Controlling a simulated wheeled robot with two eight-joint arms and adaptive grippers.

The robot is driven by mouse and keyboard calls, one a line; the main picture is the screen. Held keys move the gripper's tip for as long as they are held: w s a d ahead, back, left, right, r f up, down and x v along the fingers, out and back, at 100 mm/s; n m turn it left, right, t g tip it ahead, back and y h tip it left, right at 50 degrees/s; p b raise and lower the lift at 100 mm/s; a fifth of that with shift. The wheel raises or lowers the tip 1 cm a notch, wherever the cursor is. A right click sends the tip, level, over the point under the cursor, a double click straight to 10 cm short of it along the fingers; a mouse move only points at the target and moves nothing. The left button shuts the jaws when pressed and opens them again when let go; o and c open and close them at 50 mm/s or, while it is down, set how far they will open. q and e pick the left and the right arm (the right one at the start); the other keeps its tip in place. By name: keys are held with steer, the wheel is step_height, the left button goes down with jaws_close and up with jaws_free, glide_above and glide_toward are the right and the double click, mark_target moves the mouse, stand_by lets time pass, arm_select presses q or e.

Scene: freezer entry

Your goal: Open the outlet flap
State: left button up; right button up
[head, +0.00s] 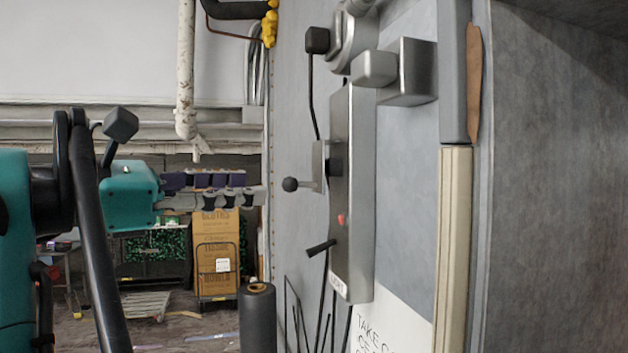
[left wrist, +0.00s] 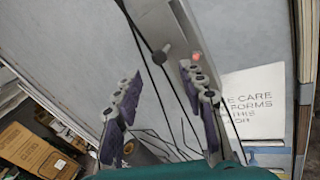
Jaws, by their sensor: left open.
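My left gripper (head: 260,196) comes in from the left with its dark-padded fingers pointing at the grey metal panel (head: 295,130). It is open and empty, a little left of a black ball-ended lever (head: 291,184). That lever sticks out from a tall metal housing (head: 353,190) on the panel. In the left wrist view the open fingers (left wrist: 158,75) spread in front of the panel, with a dark knob (left wrist: 160,57) between and beyond them. I cannot tell which part is the outlet flap. My right gripper is out of view.
Another lever (head: 320,247) sits lower on the housing, near a red button (head: 342,220). A black-knobbed rod (head: 317,40) and a block handle (head: 405,72) stand out above. A dark cylinder (head: 257,315) stands below my gripper. Cardboard boxes (head: 214,250) stand behind.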

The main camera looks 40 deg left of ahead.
mark_target(283, 186)
arm_select(q)
steer(key=shift+p+x, duration=0.45)
steer(key=shift+x, duration=3.2)
steer(key=shift+w+f, duration=0.1)
jaws_close()
